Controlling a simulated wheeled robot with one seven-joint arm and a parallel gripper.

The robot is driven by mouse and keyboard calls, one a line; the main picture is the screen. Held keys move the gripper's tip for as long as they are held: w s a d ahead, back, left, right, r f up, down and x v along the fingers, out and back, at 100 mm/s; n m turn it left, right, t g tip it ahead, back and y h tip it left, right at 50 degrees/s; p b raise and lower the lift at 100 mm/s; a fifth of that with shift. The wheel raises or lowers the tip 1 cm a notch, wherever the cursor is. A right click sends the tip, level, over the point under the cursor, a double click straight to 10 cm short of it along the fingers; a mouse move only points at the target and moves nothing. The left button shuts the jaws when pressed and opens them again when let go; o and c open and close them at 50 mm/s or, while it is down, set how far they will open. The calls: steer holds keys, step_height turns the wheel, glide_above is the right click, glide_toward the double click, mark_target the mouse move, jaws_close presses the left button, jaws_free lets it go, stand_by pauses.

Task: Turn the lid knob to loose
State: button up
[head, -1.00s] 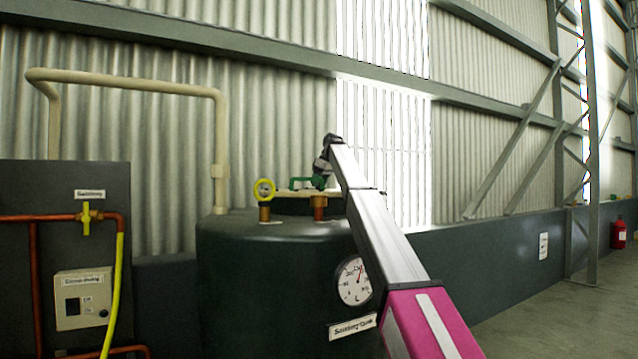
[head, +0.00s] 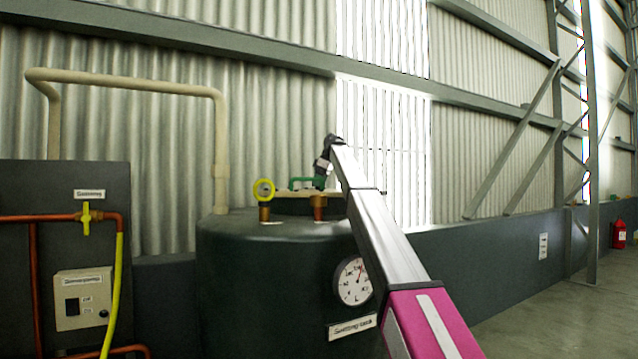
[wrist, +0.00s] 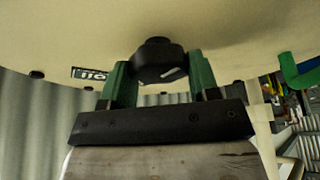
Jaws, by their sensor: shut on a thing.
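The lid knob (wrist: 157,55) is black and lobed and sits on the cream lid (wrist: 235,45), which fills the top of the wrist view. My gripper (wrist: 161,80) has its green fingers on either side of the knob and is shut on it. In the head view my gripper (head: 321,180) is at the lid on top of the dark green tank (head: 270,270). The knob cannot be made out there. A small label (wrist: 90,74) on the lid lies left of the knob, with only part of its text showing.
A green handle (wrist: 300,72) stands at the right in the wrist view. A yellow-ringed gauge or valve (head: 264,189) and a brass fitting (head: 318,205) rise from the tank top. A dial (head: 354,282) is on the tank's side. A beige pipe (head: 130,85) runs behind.

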steer(key=o, duration=0.9)
steer(key=v, duration=1)
steer(key=shift+d+r, duration=0.15)
steer(key=shift+r, duration=0.25)
